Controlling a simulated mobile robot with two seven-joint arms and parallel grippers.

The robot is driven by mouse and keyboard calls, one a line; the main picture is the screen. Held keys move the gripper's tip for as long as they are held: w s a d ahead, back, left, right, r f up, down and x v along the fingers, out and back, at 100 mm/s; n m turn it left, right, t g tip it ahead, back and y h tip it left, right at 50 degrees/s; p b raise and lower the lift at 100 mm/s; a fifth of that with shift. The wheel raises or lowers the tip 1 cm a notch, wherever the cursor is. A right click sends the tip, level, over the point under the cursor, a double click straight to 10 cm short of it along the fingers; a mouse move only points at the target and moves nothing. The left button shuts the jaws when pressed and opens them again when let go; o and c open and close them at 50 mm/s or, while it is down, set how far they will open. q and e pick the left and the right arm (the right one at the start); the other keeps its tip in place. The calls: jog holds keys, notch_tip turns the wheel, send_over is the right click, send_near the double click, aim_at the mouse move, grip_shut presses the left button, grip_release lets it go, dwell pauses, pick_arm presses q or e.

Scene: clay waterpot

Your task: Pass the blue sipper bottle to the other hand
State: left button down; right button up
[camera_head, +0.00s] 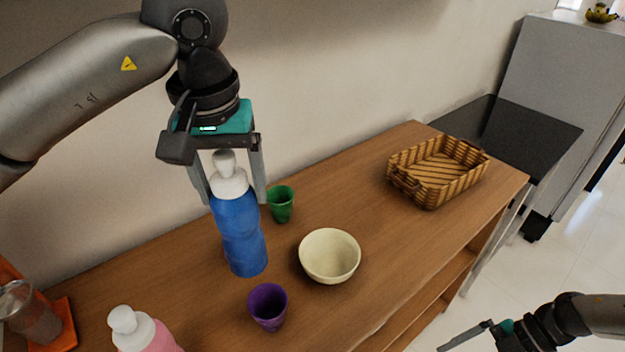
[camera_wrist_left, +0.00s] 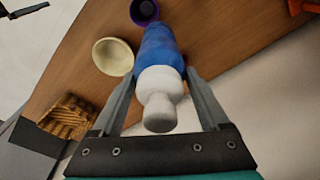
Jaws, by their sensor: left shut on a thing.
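The blue sipper bottle (camera_head: 240,235) has a white cap and spout and is close to upright over the wooden table. My left gripper (camera_head: 236,198) comes down from above with its fingers on either side of the bottle's white top, shut on it. In the left wrist view the bottle (camera_wrist_left: 160,50) sits between the fingers of the left gripper (camera_wrist_left: 160,88), spout toward the camera. I cannot tell whether its base touches the table. My right gripper (camera_head: 468,342) shows at the bottom right, apart from the bottle, partly cut off by the frame edge.
A green cup (camera_head: 281,204), a cream bowl (camera_head: 330,256) and a purple cup (camera_head: 268,306) stand near the bottle. A pink bottle (camera_head: 150,335) and a glass jar (camera_head: 30,318) are at lower left. A wicker basket (camera_head: 412,187) stands farther right. The table (camera_head: 345,205) is bare between bowl and basket.

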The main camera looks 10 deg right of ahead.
jog(key=a+r+n+g+y, duration=0.1)
jog(key=a+r+n+g, duration=0.15)
jog(key=r+n, duration=0.2)
jog(key=n+t+y, duration=0.3)
jog(key=n+t, duration=0.1)
jog(key=n, duration=2.4)
send_near(232, 212)
notch_tip(232, 212, down, 3)
jog(key=w+d, duration=0.2)
jog(key=x, duration=0.8)
jog(key=r+x, duration=0.1)
jog(key=x, duration=0.3)
jog(key=shift+w+a+r, duration=0.1)
jog(key=shift+w+a, duration=0.2)
jog(key=shift+c, duration=0.4)
